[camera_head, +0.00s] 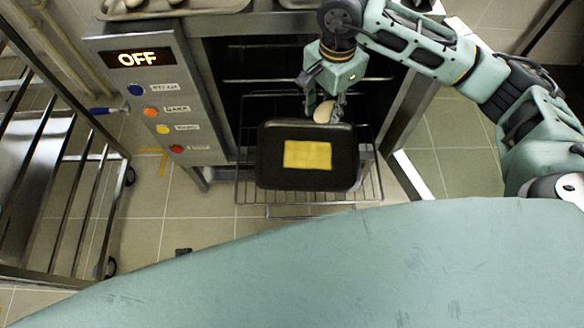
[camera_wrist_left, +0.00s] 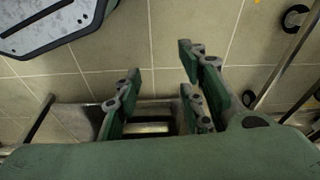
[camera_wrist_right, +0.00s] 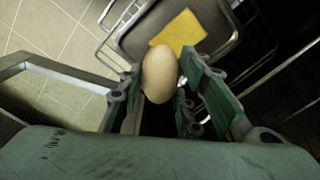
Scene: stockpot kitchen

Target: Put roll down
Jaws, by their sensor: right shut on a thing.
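The roll (camera_head: 324,112) is pale and egg-shaped. My right gripper (camera_head: 323,105) is shut on it, above the far edge of a dark tray (camera_head: 270,170). In the right wrist view the roll (camera_wrist_right: 160,73) sits between the two fingers of my right gripper (camera_wrist_right: 160,85), partly covering a yellow rectangle. I cannot tell whether the roll touches the tray. The yellow rectangle (camera_head: 308,155) lies flat on the tray. My left gripper (camera_wrist_left: 160,85) is open and empty in the left wrist view, over the tiled floor, and is not in the head view.
The tray rests on a wire rack (camera_head: 245,190) pulled out of the open oven. The oven panel (camera_head: 165,100) reads OFF and has several coloured buttons. Another tray with rolls (camera_head: 170,8) stands on top. A metal cart (camera_head: 40,180) is at the left.

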